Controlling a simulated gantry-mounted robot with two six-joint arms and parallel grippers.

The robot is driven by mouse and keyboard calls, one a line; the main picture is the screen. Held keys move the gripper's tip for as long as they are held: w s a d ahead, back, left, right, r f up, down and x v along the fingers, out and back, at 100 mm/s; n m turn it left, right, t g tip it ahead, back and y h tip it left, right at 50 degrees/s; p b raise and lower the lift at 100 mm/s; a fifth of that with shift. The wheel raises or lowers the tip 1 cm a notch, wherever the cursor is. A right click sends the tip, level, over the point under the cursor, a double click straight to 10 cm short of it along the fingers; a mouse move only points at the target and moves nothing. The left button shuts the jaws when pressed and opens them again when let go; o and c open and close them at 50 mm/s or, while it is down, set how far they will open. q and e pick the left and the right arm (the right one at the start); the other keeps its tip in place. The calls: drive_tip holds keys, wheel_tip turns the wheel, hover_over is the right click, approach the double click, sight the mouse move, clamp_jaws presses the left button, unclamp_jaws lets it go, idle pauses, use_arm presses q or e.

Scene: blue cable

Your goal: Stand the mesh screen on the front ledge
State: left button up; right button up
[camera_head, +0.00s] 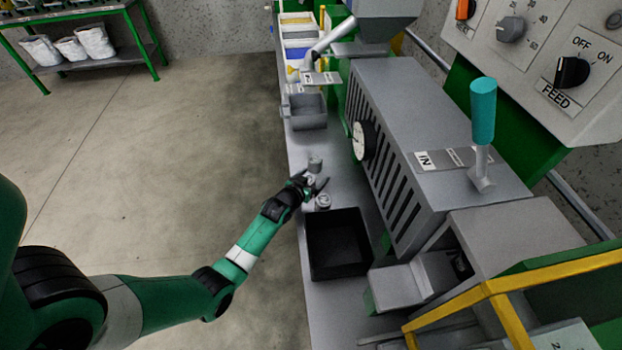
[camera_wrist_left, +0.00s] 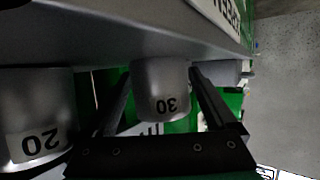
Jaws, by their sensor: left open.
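My left gripper (camera_head: 313,184) reaches over the grey ledge (camera_head: 345,190) at the front of the machine. In the left wrist view my open fingers (camera_wrist_left: 161,75) are on either side of a grey metal cylinder marked 30 (camera_wrist_left: 160,90), with no clear grip on it. A second grey cylinder marked 20 (camera_wrist_left: 38,115) stands beside it. In the head view a small grey cylinder (camera_head: 315,163) stands beyond the gripper and another (camera_head: 323,201) on its near side. Their mesh is not visible. My right gripper is out of view.
A black open bin (camera_head: 310,262) sits on the ledge on the near side. A grey tray (camera_head: 308,112) lies farther along. The slotted grey machine housing (camera_head: 430,140), with a dial (camera_head: 362,140), borders the ledge on the right. Open floor lies left.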

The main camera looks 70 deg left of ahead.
use_arm(q)
drive_tip(key=shift+s+d+r+p, duration=0.15)
drive_tip(key=shift+r+p, duration=0.15)
drive_tip(key=shift+r, duration=0.05)
drive_tip(key=p+v, duration=0.6)
drive_tip(key=v, duration=0.4)
drive_tip(key=shift+s+d+r, duration=0.15)
drive_tip(key=shift+s, duration=0.05)
drive_tip(key=shift+s+d, duration=0.3)
drive_tip(key=shift+s, duration=0.1)
